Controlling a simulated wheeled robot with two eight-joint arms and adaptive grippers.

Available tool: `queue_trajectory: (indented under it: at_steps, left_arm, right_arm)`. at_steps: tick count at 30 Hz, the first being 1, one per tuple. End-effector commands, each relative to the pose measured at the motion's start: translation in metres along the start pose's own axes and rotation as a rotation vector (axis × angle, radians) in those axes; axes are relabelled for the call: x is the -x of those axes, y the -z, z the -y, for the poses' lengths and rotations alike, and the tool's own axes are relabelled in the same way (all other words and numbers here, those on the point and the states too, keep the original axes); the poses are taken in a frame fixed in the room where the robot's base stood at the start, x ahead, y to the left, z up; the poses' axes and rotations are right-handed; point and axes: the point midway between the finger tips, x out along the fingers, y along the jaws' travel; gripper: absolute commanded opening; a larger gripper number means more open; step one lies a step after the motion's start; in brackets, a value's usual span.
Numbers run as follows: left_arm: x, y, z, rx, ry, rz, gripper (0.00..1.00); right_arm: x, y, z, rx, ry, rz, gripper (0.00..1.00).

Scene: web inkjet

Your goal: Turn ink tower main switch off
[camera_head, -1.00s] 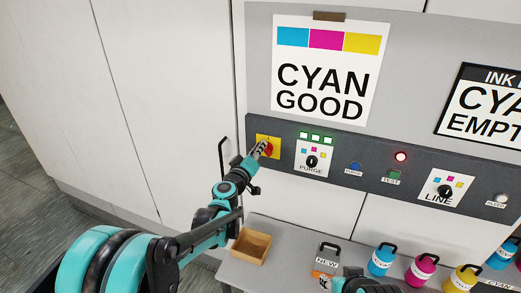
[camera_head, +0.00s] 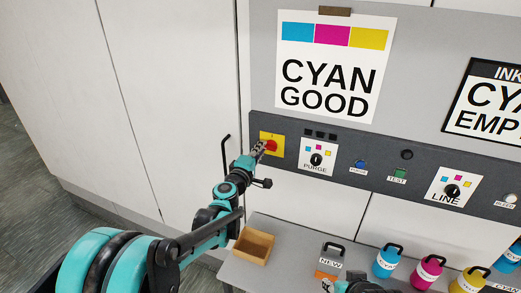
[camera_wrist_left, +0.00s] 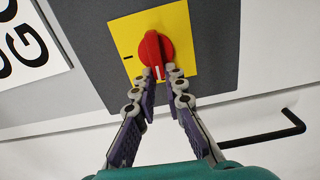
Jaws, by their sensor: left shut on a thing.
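The main switch is a red rotary knob (camera_head: 271,146) on a yellow plate (camera_head: 264,138) at the left end of the dark panel strip. The left wrist view shows the red knob (camera_wrist_left: 154,48) close up, with a white mark at its lower end and a black dash on the yellow plate (camera_wrist_left: 188,30) to its left. My left gripper (camera_head: 262,147) is at the knob; its fingertips (camera_wrist_left: 161,74) are shut on the knob's lower end. A dark part of my right arm shows at the bottom edge; its fingers cannot be made out.
The purge dial (camera_head: 316,159) is right of the switch, below unlit indicators (camera_head: 320,134). A round lamp (camera_head: 407,154) is dark. A black handle (camera_head: 225,155) juts out left of the switch. A wooden box (camera_head: 254,246) and coloured bottles (camera_head: 387,261) stand on the shelf below.

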Motion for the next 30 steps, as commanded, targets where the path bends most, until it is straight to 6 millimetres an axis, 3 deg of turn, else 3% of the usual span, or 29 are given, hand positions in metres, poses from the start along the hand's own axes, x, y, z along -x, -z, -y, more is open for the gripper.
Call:
queue_trajectory:
  at_steps: [19,20,21,30]
  left_arm:
    - [-0.0014,-0.0006,-0.0001,0.049,0.0,0.001,0.0]
    - [-0.0014,-0.0006,-0.0001,0.049,0.0,0.001,0.19]
    - [-0.0013,-0.0006,0.0,0.049,0.0,0.001,0.29]
    - [-0.0007,-0.0007,0.0006,0.047,0.0,0.001,0.32]
  right_arm:
    - [-0.0007,-0.0005,0.0,0.0,0.0,0.0,0.4]
    - [-0.0006,-0.0005,0.0,0.0,0.0,0.0,0.4]
    - [-0.0006,-0.0005,0.0,0.0,0.0,0.0,0.4]
    - [-0.0008,-0.0006,0.0,0.0,0.0,0.0,0.4]
